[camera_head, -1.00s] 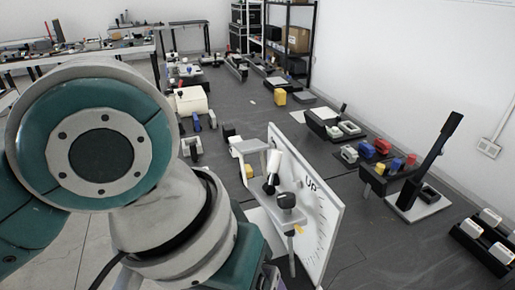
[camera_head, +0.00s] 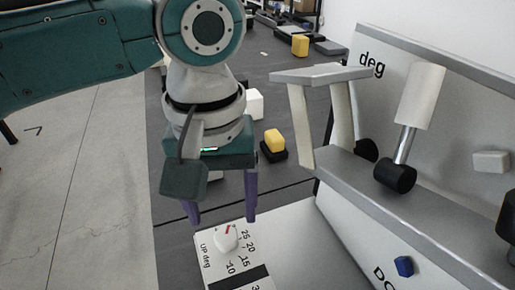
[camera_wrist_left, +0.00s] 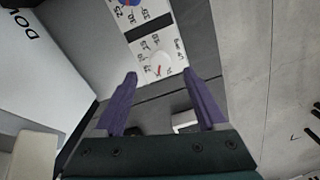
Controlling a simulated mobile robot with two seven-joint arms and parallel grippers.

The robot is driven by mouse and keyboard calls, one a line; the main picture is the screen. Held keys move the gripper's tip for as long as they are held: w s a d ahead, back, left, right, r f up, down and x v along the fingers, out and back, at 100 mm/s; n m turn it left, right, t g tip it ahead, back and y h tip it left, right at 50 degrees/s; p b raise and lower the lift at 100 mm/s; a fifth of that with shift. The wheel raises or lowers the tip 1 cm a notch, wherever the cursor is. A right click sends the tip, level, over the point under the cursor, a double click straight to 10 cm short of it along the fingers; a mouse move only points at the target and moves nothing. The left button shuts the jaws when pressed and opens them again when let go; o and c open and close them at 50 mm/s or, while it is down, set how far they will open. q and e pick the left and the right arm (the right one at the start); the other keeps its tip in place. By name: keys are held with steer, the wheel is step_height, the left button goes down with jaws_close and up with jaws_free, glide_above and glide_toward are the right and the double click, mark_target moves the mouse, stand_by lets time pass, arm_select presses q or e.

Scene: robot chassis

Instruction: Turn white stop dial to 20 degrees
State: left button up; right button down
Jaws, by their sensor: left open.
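The white stop dial (camera_head: 224,240) has a red mark and sits on a white scale plate labelled "UP deg" with printed numbers from 10 to 25 beside it. It also shows in the left wrist view (camera_wrist_left: 157,68), just past the fingertips. I cannot tell exactly which number the red mark points at. My left gripper (camera_head: 220,217) has purple fingers, pointing down above the dial, one to each side of it. In the left wrist view (camera_wrist_left: 159,75) the fingers are apart with nothing between them. My right gripper is not in view.
A grey stand with a white-handled lever (camera_head: 420,95) rises close on the right. A blue knob (camera_head: 404,266) is on its lower face. A yellow block (camera_head: 274,140) on a dark base lies behind the gripper. A second dial (camera_wrist_left: 128,3) shows at the wrist view's top edge.

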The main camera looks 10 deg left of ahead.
mark_target(226, 235)
arm_select(q)
step_height(226, 235, down, 5)
steer(key=shift+f+b, duration=0.15)
steer(key=shift+b, duration=0.45)
steer(key=shift+w, duration=0.1)
jaws_close()
